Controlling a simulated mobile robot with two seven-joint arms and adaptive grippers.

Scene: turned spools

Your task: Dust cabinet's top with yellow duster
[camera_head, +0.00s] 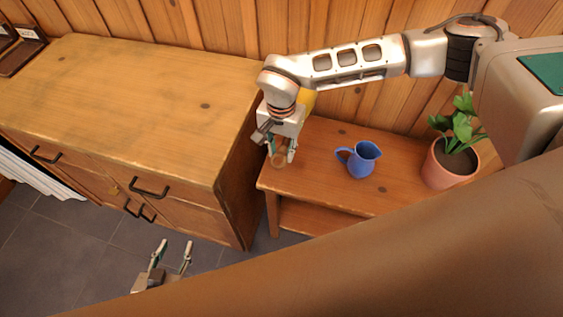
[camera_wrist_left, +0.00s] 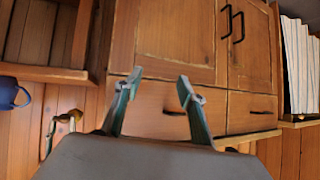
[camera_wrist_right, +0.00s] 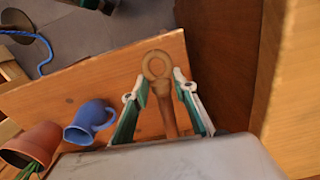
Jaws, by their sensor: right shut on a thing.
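The cabinet (camera_head: 140,90) stands at the left, its worn wooden top bare across most of its area. My right gripper (camera_head: 278,152) is shut on the wooden handle of the yellow duster. The handle's ring end (camera_wrist_right: 157,65) sticks out past the fingertips in the right wrist view. The duster's yellow head (camera_head: 309,101) shows only partly behind my right wrist. This gripper is above the low table's left end, just right of the cabinet's side. My left gripper (camera_head: 172,256) is open and empty, low in front of the cabinet; its spread fingers also show in the left wrist view (camera_wrist_left: 158,88).
The low wooden table (camera_head: 315,185) holds a blue jug (camera_head: 362,163) and a potted plant (camera_head: 447,165), both right of my right gripper. A dark framed object (camera_head: 20,52) stands on the cabinet's far left corner. A plank wall runs behind.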

